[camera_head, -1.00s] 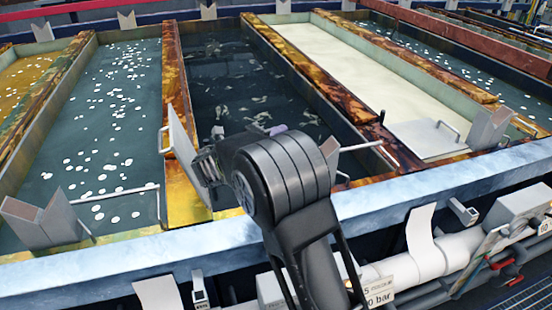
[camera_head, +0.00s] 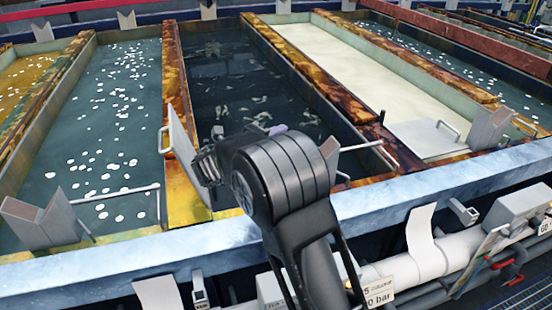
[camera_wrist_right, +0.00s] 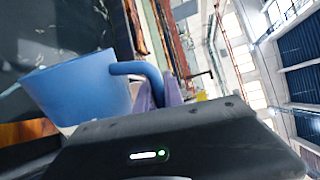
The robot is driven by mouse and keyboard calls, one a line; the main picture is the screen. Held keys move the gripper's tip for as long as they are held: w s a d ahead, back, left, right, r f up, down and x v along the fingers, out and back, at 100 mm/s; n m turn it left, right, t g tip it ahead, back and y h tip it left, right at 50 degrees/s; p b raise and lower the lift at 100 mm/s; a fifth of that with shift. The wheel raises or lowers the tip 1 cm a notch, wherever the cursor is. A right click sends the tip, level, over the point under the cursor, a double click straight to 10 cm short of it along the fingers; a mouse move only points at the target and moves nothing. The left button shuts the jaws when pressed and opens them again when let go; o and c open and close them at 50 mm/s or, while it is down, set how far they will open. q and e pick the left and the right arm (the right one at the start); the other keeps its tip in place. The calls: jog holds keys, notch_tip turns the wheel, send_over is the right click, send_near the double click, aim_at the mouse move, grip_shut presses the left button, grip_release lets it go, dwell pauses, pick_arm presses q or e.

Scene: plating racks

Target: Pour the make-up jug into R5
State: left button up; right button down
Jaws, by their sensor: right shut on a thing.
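The blue make-up jug (camera_wrist_right: 78,88) shows in the right wrist view, with its handle towards the purple fingers of my right gripper (camera_wrist_right: 160,95). The gripper is shut on the jug's handle. The jug looks tipped well over relative to the hall; its contents and any stream are not visible. In the head view a purple bit of the right gripper (camera_head: 278,129) shows over the near part of the dark tank (camera_head: 235,75). My arm hides the jug there. No readable label shows which tank is R5. My left gripper is out of view.
A teal tank with white floating balls (camera_head: 110,100) lies left of the dark tank, a cream-filled tank (camera_head: 345,55) right of it. Upright plates (camera_head: 185,145) and V-shaped brackets (camera_head: 45,220) stand along the near rim (camera_head: 120,262). White pipes (camera_head: 440,255) run below.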

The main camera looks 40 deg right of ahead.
jog(key=shift+w+a+r+n, duration=0.1)
jog(key=shift+w+a+n, duration=0.1)
jog(key=shift+w+n, duration=0.65)
dwell(0.8)
jog(key=shift+s+d+r+m+b, duration=0.15)
jog(key=shift+s+m+b, duration=0.1)
jog(key=shift+s+m, duration=0.25)
jog(key=shift+s+d+r+m+b, duration=0.1)
jog(key=shift+s+m+b, duration=0.2)
jog(key=shift+s+m, duration=0.2)
jog(key=shift+s+d+r+m+b, duration=0.15)
jog(key=shift+s+m+b, duration=0.1)
jog(key=shift+s+m, duration=0.25)
jog(key=shift+s+t, duration=0.2)
jog(key=shift+t, duration=0.1)
jog(key=shift+s+m, duration=0.1)
jog(key=shift+m, duration=0.15)
jog(key=shift+s+d+r+m+t+b, duration=0.2)
jog(key=shift+s+r+m+b, duration=0.15)
jog(key=shift+s+m, duration=0.35)
jog(key=shift+s+d+r+m+t+b, duration=0.15)
jog(key=shift+s+r+m+b, duration=0.15)
jog(key=shift+s+m, duration=0.35)
jog(key=shift+f, duration=0.1)
